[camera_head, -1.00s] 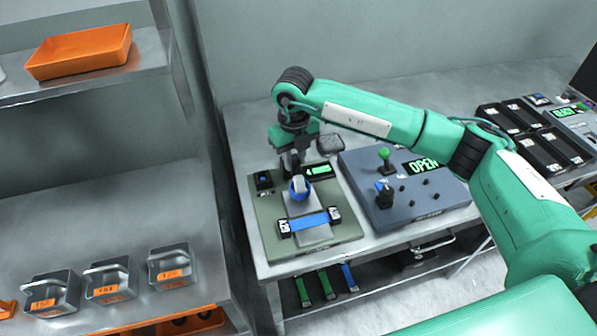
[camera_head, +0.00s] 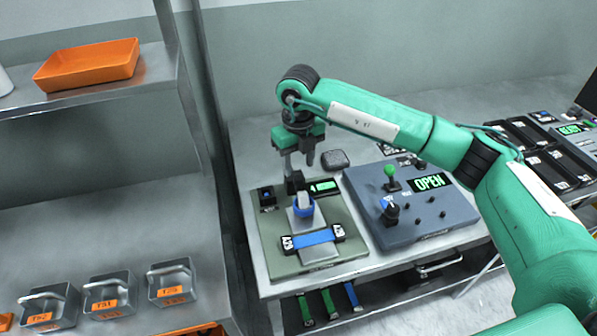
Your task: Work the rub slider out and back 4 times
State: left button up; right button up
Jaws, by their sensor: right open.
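The rub slider, a pale block with a blue band (camera_head: 303,208), sits on a grey track of the green-grey rub tester (camera_head: 345,253). A blue webbing strip (camera_head: 313,237) lies across the track in front of it, held by dark clamps at both ends. A small green display on the tester is lit, but its text is too small to read. My right gripper (camera_head: 296,168) is above and just behind the slider, pointing down with its fingers apart. I cannot tell whether a fingertip touches the slider. My left gripper is not in view.
A blue-grey control box (camera_head: 430,222) with knobs, a green-topped lever (camera_head: 390,173) and an OPEN display stands right of the tester. A grey lump (camera_head: 335,159) lies behind it.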

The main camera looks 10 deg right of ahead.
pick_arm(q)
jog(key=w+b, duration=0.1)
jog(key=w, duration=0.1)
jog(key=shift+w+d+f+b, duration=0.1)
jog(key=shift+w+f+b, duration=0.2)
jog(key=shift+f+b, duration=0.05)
pick_arm(e)
notch_tip(320, 180, up, 10)
jog(key=shift+r, duration=0.15)
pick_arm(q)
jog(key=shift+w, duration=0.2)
